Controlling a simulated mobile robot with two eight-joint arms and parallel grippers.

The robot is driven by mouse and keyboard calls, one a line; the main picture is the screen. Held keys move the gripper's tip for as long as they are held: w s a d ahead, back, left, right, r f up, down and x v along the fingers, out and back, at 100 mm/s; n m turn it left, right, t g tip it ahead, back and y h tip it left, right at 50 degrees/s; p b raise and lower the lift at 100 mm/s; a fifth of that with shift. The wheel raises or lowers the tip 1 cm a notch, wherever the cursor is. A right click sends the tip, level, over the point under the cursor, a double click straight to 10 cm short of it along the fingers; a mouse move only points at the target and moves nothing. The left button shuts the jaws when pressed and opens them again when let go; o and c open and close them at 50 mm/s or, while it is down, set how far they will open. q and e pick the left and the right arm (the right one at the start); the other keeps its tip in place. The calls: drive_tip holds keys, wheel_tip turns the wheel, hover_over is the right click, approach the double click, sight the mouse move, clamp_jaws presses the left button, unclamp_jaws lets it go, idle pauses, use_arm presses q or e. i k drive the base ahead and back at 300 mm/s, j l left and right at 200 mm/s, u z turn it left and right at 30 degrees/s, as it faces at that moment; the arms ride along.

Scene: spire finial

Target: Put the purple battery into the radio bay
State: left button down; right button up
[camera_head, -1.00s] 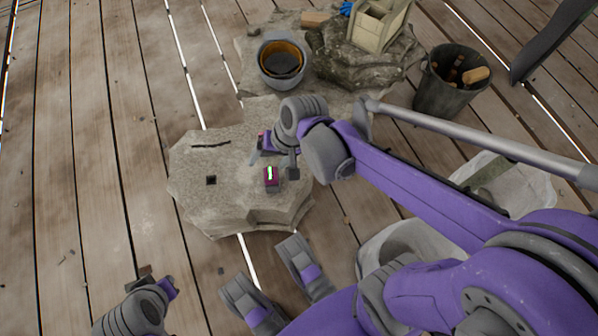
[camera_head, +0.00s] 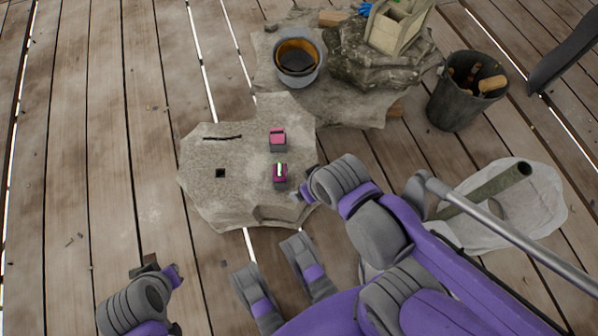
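A magenta-purple block with a bright green mark (camera_head: 280,176), which looks like the purple battery, sits upright in or on a small grey base at the right of the pale stone slab (camera_head: 245,205). Just behind it, apart, stands a grey block with a pink top (camera_head: 278,140). I cannot tell which one is the radio bay. My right gripper (camera_head: 306,189) is low at the slab's right edge, just right of the green-marked block; its fingers are mostly hidden by its wrist. My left gripper (camera_head: 162,268) is over the boards at lower left, away from the slab, its jaws small and unclear.
The slab has a square dark hole (camera_head: 220,173) and a thin dark slot (camera_head: 222,137). Behind stand a grey bucket (camera_head: 299,82), a rock with a pale wooden box (camera_head: 398,27), and a dark bin (camera_head: 462,105). A pale sack (camera_head: 535,215) lies at right.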

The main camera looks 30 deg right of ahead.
sight(392, 27)
drive_tip(key=j+z, duration=0.15)
drive_tip(key=z, duration=0.35)
drive_tip(key=k+j+z, duration=0.1)
drive_tip(key=z, duration=0.4)
drive_tip(key=k, duration=0.05)
